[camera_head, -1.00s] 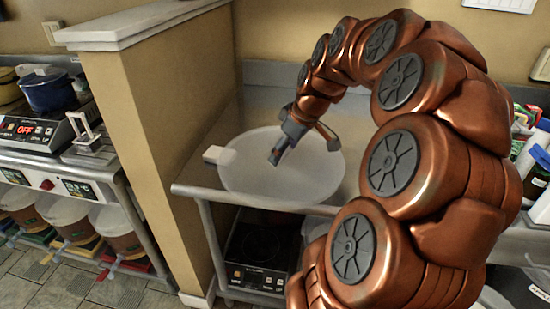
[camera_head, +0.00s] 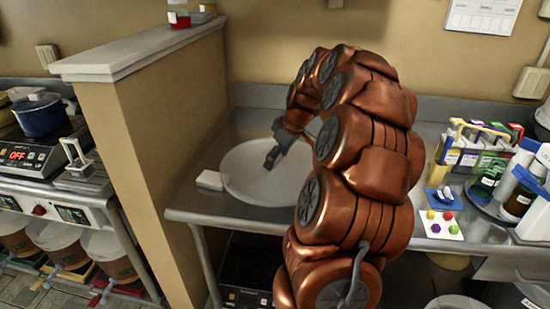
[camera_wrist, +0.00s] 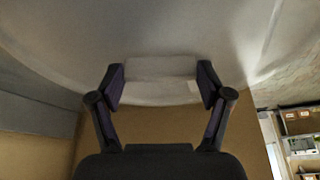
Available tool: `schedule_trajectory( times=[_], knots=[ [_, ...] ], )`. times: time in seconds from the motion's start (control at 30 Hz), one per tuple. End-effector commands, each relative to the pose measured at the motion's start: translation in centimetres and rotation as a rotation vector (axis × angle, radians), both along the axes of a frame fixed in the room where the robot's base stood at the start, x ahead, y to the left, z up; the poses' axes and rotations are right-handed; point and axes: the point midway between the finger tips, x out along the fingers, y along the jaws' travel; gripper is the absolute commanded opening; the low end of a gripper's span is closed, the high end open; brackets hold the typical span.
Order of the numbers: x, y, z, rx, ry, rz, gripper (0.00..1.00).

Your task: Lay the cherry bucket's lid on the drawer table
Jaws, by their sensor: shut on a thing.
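The lid (camera_head: 245,185) is a round, translucent whitish disc over the left part of the steel drawer table (camera_head: 187,205) in the head view. My gripper (camera_head: 272,158) reaches down over it from the back right and is shut on it. In the wrist view, my two fingers (camera_wrist: 160,85) stand either side of a pale block-like grip, and the lid (camera_wrist: 190,30) fills the top of the picture. I cannot tell whether the lid touches the tabletop. My arm hides the lid's right side. No label marks a cherry bucket clearly.
A small white block (camera_head: 210,180) lies at the lid's left. A tan partition wall (camera_head: 150,150) borders the table's left. At right stand a coloured-dot card (camera_head: 441,225), bottles (camera_head: 488,178) and boxes. A hot plate with a blue pot (camera_head: 42,115) is beyond the partition.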

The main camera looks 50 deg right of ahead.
Motion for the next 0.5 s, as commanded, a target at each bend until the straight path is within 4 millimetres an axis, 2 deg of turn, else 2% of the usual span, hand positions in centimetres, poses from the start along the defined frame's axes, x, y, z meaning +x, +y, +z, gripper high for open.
schedule_trajectory(
  times=[0.3,0.5],
  knots=[
    [2.4,-2.9,-0.2,-0.001,-0.001,-0.002,0.3],
    [2.8,-3.4,-0.3,-0.002,-0.002,-0.002,0.3]
  ],
)
